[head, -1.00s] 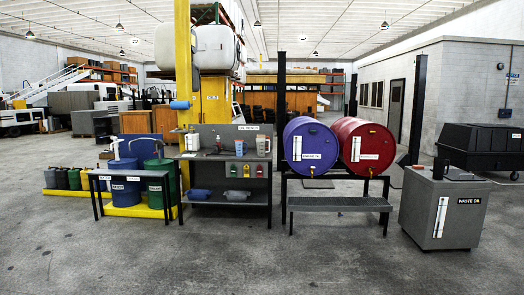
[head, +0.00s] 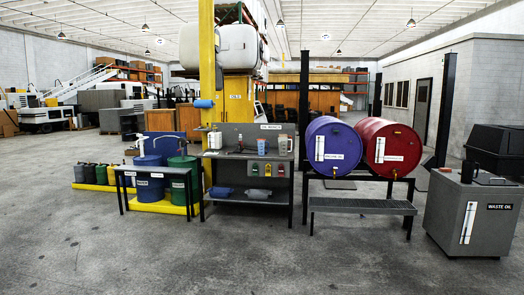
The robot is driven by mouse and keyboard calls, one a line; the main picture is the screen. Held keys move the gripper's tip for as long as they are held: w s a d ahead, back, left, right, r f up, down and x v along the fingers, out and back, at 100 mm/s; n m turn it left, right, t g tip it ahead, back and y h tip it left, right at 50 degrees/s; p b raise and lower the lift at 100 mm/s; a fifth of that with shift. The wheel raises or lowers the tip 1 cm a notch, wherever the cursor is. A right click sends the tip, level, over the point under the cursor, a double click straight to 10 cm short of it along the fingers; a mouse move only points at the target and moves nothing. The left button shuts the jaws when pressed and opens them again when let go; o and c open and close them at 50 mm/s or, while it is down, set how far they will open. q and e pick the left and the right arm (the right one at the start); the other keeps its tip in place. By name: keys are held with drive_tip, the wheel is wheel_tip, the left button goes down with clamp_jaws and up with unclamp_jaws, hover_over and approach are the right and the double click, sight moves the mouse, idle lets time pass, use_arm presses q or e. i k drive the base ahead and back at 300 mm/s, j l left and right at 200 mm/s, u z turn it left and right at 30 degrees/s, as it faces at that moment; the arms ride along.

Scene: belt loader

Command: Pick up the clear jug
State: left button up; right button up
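In the head view a clear jug (head: 284,145) stands upright at the right end of the top of the grey oil bench (head: 225,152). It looks pale and translucent, with a handle on its right side. A bluish jug or cup (head: 262,146) stands just left of it. Neither of my grippers shows in the head view, and the bench is some distance ahead across the floor.
A purple drum (head: 333,147) and a red drum (head: 388,148) lie on a rack right of the bench. A waste oil tank (head: 473,215) stands at the right. A low black table (head: 157,172) stands left of the bench. The concrete floor (head: 220,260) in front is clear.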

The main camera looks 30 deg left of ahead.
sight(283, 142)
drive_tip(key=i+j+u, duration=0.35)
drive_tip(key=i, duration=0.6)
drive_tip(key=i+u, duration=0.3)
drive_tip(key=i, duration=3.95)
